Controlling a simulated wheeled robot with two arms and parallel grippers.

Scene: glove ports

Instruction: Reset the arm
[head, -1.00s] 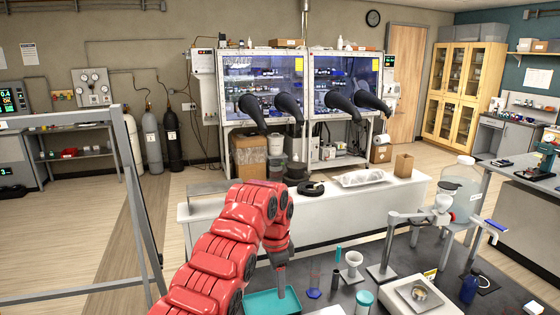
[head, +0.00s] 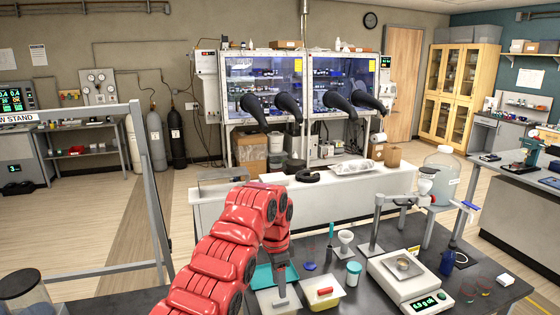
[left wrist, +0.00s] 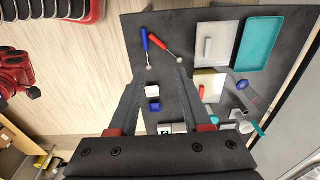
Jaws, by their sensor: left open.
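My left arm (head: 235,225) is red; it rises from the bottom of the head view and bends down over the dark bench. My right gripper does not show.
Behind is a white counter (head: 330,207), then a glovebox (head: 262,85) with black gloves. A grey stand frame (head: 145,190) rises at left. Open floor lies at left.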

